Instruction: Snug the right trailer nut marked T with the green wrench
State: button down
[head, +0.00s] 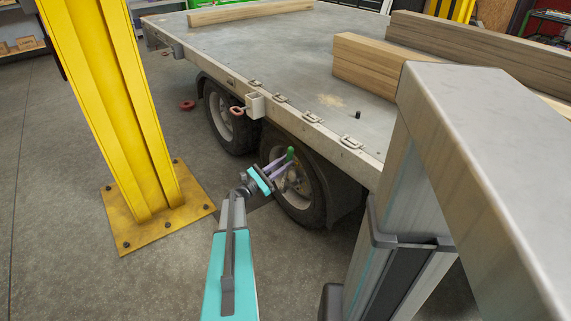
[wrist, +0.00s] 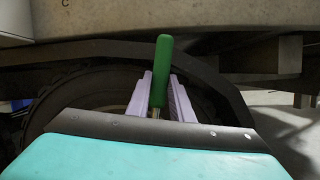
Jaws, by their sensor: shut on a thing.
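My gripper (head: 275,167) is shut on the green wrench (head: 290,153) in front of the right trailer wheel (head: 297,188). In the wrist view the wrench's green handle (wrist: 163,72) stands upright between the two lilac fingers (wrist: 160,98), with a bit of metal shank below it. The wrench's working end is hidden behind my gripper. The wheel's nuts and the T mark cannot be made out. I cannot tell whether the wrench touches a nut.
The trailer bed (head: 270,50) with its side rail (head: 330,140) overhangs the wheels. A second wheel (head: 222,115) is to the left. A yellow post (head: 120,110) stands at left on a bolted base. Timber beams (head: 370,65) lie on the bed. A letter C shows on the rail in the wrist view.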

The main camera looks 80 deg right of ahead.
jog(key=shift+s+a+f+m+y+b, duration=0.2)
jog(key=shift+s+a+m+y+b, duration=0.1)
jog(key=shift+s+a+m+b, duration=0.3)
jog(key=shift+s+a+f+m+y+b, duration=0.2)
jog(key=shift+s+a+m+y+b, duration=0.1)
jog(key=shift+s+a+m+b, duration=0.35)
dwell(0.5)
jog(key=shift+f+m+g, duration=0.1)
jog(key=shift+m+g, duration=0.15)
jog(key=shift+g, duration=0.05)
jog(key=shift+s+a+f+b, duration=0.15)
jog(key=shift+a+b, duration=0.1)
jog(key=shift+b, duration=0.3)
jog(key=shift+s+a+f+m+y+b, duration=0.75)
jog(key=shift+s+a+m+b, duration=0.25)
jog(key=shift+m+b, duration=0.35)
jog(key=shift+w+d+r+g, duration=0.1)
jog(key=shift+g, duration=0.2)
jog(key=w+d+n+p, duration=0.1)
jog(key=r+n+h+p, duration=0.1)
jog(key=p, duration=0.1)
jog(key=shift+w+d+r, duration=0.15)
jog(key=shift+w+d, duration=0.2)
